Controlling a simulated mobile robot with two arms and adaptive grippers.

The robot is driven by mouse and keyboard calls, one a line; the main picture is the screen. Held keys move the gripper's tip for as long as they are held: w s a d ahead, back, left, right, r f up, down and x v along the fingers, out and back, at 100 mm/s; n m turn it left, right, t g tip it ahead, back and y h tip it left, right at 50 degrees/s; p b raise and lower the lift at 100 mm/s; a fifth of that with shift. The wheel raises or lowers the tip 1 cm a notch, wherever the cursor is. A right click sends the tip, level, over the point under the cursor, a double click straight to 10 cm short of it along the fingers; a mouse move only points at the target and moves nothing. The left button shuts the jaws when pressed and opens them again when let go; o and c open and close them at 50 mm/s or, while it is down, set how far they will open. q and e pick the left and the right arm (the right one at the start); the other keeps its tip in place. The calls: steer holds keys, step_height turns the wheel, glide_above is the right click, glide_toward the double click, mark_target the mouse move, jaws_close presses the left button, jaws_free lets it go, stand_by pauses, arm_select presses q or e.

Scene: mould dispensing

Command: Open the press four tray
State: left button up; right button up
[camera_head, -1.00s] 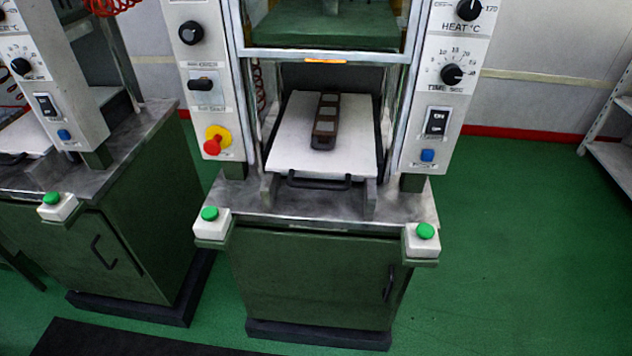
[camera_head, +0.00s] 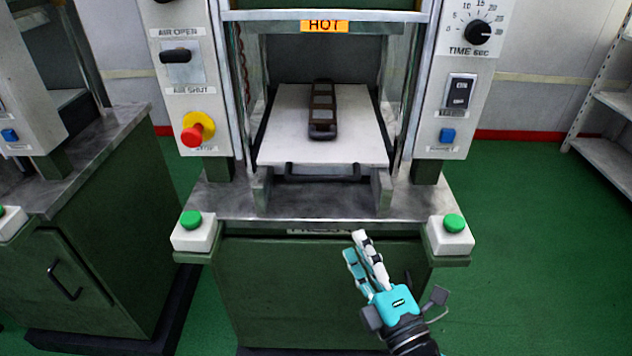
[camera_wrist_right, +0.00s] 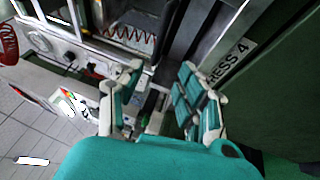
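The press tray (camera_head: 285,135) is a pale flat plate between the two press posts, with a dark bar handle (camera_head: 322,175) along its front edge. A long dark mould (camera_head: 323,131) with several lighter sections lies on the tray. My right gripper (camera_head: 355,244), turquoise and white, is in front of the press cabinet, lower than the handle and a little right of it, apart from it. In the right wrist view its fingers (camera_wrist_right: 161,69) stand apart with nothing between them. A label ending in "RESS 4" (camera_wrist_right: 230,60) shows beside them. My left gripper is out of view.
Green buttons on white boxes flank the press front at left (camera_head: 193,232) and right (camera_head: 452,236). A red emergency knob (camera_head: 193,134) sits on the left panel. A "HOT" sign (camera_head: 324,26) hangs above the tray. Another press cabinet (camera_head: 100,230) stands left; green floor is clear at right.

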mark_target(325, 181)
steer(key=p+x, duration=0.2)
steer(key=x, duration=1.5)
steer(key=shift+w+r, duration=0.1)
steer(key=shift+r, duration=0.05)
jaws_close()
